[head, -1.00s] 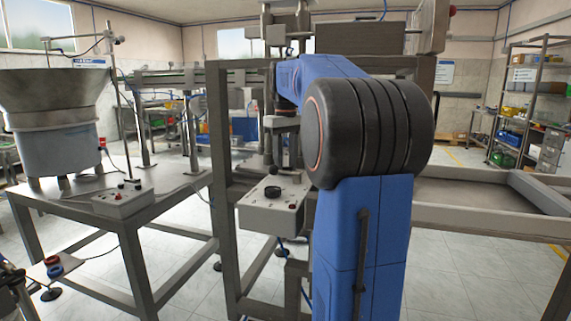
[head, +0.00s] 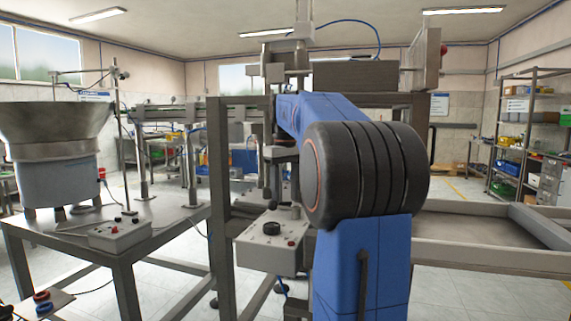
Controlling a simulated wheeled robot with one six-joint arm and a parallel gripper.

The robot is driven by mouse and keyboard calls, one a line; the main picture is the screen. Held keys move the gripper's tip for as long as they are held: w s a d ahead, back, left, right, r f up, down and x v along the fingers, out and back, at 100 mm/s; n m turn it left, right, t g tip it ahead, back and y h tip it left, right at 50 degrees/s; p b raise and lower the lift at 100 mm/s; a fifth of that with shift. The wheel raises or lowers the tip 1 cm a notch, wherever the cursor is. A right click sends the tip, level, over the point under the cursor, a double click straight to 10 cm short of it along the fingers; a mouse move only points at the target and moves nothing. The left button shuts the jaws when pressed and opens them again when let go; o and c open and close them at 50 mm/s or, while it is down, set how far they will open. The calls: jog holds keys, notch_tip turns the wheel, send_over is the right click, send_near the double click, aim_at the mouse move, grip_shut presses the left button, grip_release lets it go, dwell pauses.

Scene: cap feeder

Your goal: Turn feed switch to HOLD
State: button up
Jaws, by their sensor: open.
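A pale grey control box (head: 272,245) is fixed to the metal frame just left of my blue arm. On its top are a black round knob (head: 271,228), a small red button (head: 291,243) and a dark ball-topped lever. No label or switch position is readable. My gripper (head: 283,176) is mostly hidden behind my arm's black joint, near and above the box's far side. Its fingertips are not clear, and nothing is seen held in it. I cannot tell its distance from the knob.
A second control box (head: 119,233) stands on the left metal table (head: 75,243), beside the large bowl feeder (head: 55,135). Frame posts (head: 221,190) stand close to the left of my arm. Storage shelves (head: 530,130) are at the far right.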

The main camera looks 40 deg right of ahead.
notch_tip(320, 180, up, 16)
dwell(0.5)
dwell(0.5)
